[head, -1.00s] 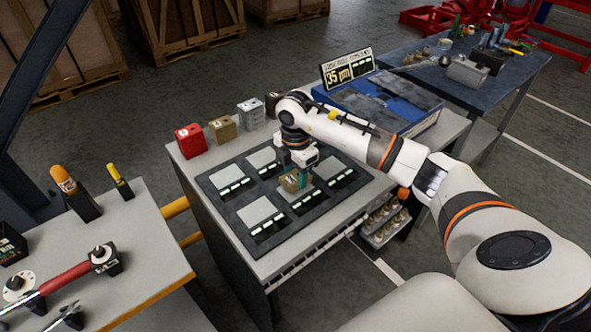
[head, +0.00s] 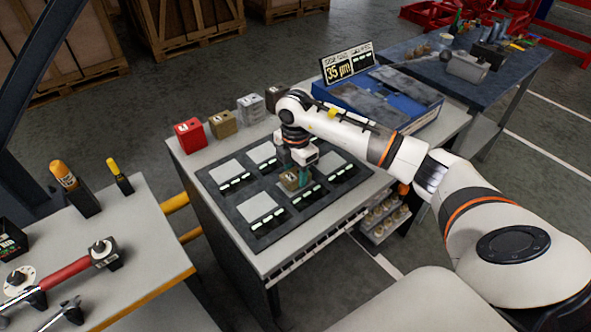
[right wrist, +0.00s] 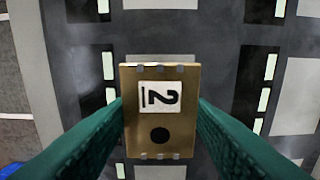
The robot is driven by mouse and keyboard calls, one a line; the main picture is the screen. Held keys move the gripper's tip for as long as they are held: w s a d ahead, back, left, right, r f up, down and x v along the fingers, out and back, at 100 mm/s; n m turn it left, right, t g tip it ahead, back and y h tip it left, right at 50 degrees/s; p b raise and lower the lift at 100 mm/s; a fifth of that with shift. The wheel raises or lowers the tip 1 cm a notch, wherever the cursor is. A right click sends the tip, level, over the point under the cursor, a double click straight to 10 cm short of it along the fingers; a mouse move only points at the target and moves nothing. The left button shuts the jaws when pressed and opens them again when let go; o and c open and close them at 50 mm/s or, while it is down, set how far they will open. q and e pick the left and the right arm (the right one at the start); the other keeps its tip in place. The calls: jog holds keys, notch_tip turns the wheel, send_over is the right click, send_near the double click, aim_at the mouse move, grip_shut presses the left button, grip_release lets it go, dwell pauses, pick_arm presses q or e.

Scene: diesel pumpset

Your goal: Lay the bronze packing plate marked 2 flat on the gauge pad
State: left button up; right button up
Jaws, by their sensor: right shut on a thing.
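The bronze packing plate marked 2 (head: 290,181) is a brass-coloured block. In the right wrist view its face (right wrist: 160,137) shows a white label with a 2, a dark round spot below and small grey tabs along its edges. My right gripper (head: 298,178) is shut on it from both sides with green fingers (right wrist: 160,110). The plate is over the dark gauge board (head: 216,190), which has several light square pads, such as a front-left pad (head: 258,207). The pad beneath is mostly hidden; I cannot tell whether the plate touches it. My left gripper is not in view.
Red (head: 189,134), brass (head: 222,124) and grey (head: 250,109) blocks stand along the bench's back edge. A sign reading 35 µm (head: 340,69) stands behind a blue case (head: 400,100). A tool bench (head: 130,260) is at left. Free floor lies between the benches.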

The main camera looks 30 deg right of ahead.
jog(key=shift+f, duration=0.1)
dwell(0.6)
jog(key=shift+w+f+b, duration=0.1)
jog(key=shift+f+b, duration=0.35)
jog(key=shift+f, duration=0.15)
jog(key=o, duration=1.5)
jog(key=shift+r, duration=0.1)
notch_tip(320, 180, up, 12)
jog(key=b, duration=0.1)
jog(key=shift+b, duration=0.35)
jog(key=shift+r, duration=0.1)
